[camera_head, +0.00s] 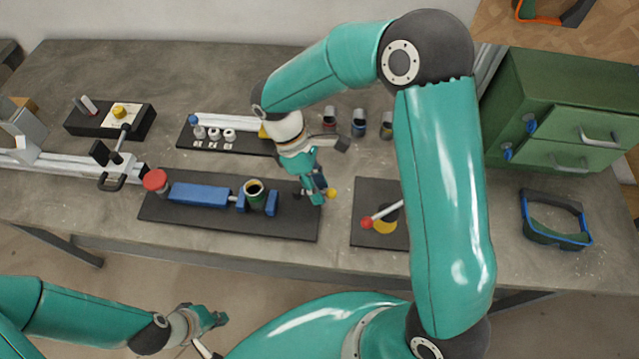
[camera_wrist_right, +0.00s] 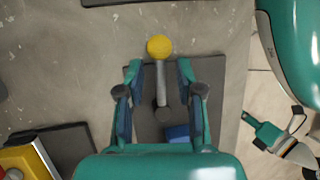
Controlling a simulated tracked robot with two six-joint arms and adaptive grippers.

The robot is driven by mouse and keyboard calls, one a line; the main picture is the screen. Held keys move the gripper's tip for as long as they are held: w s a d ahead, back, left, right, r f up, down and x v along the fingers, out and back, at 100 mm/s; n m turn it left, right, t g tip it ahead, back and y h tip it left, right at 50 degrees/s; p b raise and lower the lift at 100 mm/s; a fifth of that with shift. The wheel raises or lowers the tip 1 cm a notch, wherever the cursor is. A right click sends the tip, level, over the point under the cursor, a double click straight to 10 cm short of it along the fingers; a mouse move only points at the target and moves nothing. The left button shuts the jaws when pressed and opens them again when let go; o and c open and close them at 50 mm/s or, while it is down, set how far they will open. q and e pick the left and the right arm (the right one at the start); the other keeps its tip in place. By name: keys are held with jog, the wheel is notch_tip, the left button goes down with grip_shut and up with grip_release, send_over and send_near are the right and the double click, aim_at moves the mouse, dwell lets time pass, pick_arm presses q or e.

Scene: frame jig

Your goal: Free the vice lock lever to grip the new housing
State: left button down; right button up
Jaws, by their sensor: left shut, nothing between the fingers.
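The blue vice (camera_head: 200,195) lies on a dark plate (camera_head: 290,225), with a red knob at its left end. My right gripper (camera_head: 322,192) is open around the lever, one finger each side, with visible gaps to the shaft. The knob (camera_wrist_right: 160,47) shows just beyond the fingertips. My left gripper (camera_head: 218,319) is shut and empty, in front of the table.
A second dark plate (camera_head: 365,190) carries a red-knobbed lever (camera_head: 367,223). Several cups (camera_head: 358,122) and a plate of small white parts (camera_head: 185,137) stand behind. A green drawer cabinet (camera_head: 560,100) is at right. A blue-edged frame (camera_head: 555,220) lies nearby.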

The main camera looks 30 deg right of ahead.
jog(key=shift+w+a+r, duration=0.1)
jog(key=shift+w+r, duration=0.1)
jog(key=shift+r, duration=0.05)
jog(key=v, duration=1.1)
jog(key=shift+s, duration=0.1)
